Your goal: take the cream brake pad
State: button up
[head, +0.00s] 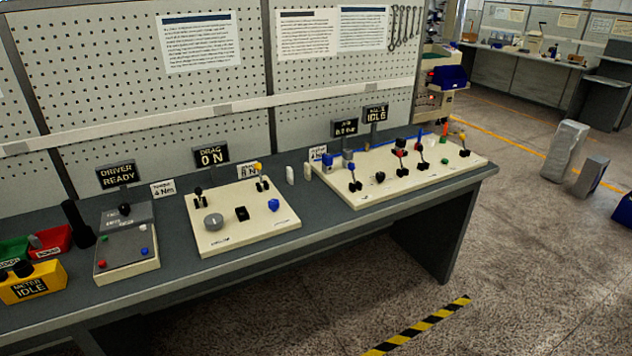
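Two small pale upright pieces stand on the grey bench between the two large cream panels. The left one (290,175) is whitish with a rounded top, and the right one (307,171) is slightly smaller and creamier. Either could be the cream brake pad; they are too small to tell for sure. They stand close together but apart. My gripper is not in view.
The grey bench (330,225) runs along a pegboard wall. The "DRAG ON" panel (210,240) with knobs and levers is left of the pale pieces; a longer panel (420,183) with several levers is right. A yellow meter (32,285) sits far left. Floor in front is open.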

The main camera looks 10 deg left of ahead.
aim_at(307, 167)
jog(key=z, duration=0.3)
jog(key=k, duration=0.55)
jog(key=u, duration=1.55)
jog(key=i, duration=1.1)
jog(key=u, duration=0.05)
